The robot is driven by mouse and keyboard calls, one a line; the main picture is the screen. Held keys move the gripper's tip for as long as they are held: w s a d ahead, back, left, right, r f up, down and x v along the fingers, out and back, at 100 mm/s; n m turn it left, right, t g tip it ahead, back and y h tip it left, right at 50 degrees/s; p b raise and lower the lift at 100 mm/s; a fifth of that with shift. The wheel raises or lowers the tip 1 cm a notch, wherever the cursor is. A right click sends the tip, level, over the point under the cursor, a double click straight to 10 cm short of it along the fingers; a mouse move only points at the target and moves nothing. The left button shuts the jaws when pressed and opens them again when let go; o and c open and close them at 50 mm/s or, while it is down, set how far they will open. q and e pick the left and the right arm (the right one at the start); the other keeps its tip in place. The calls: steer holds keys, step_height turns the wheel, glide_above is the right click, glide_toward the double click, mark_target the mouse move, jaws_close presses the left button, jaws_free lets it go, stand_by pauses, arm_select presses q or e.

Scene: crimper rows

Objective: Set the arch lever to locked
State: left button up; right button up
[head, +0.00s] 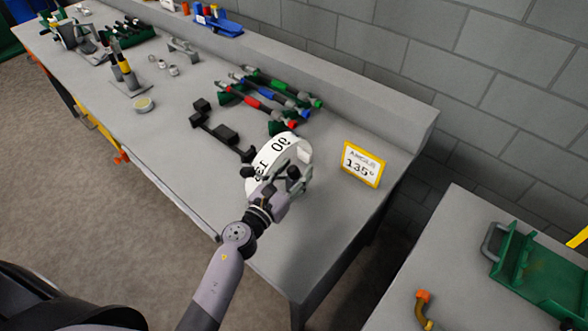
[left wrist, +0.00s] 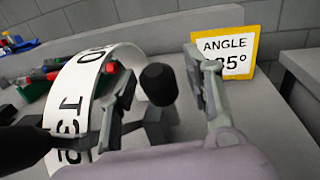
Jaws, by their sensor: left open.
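A white arch (head: 268,160) with black angle figures stands on the grey workbench; it also shows in the left wrist view (left wrist: 75,95). My left gripper (head: 292,175) is at the right side of the arch, open. In the left wrist view a black knob (left wrist: 159,84) shows between the two spread fingers of the left gripper (left wrist: 165,95). I cannot tell whether the fingers touch it. A thick black rounded part (left wrist: 22,148) shows at the left edge there. The gripper hides part of the arch's foot and lever. My right gripper is not in view.
A yellow-framed sign (head: 361,164) reading "ANGLE 135°" stands right of the arch. Red, blue and green-handled tools (head: 275,95) lie behind it, and a black fixture (head: 222,132) to its left. The bench front right is clear. A second table holds a green tray (head: 540,270).

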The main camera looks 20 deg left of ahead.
arm_select(q)
steer(key=shift+c, duration=0.2)
jaws_close()
stand_by(0.5)
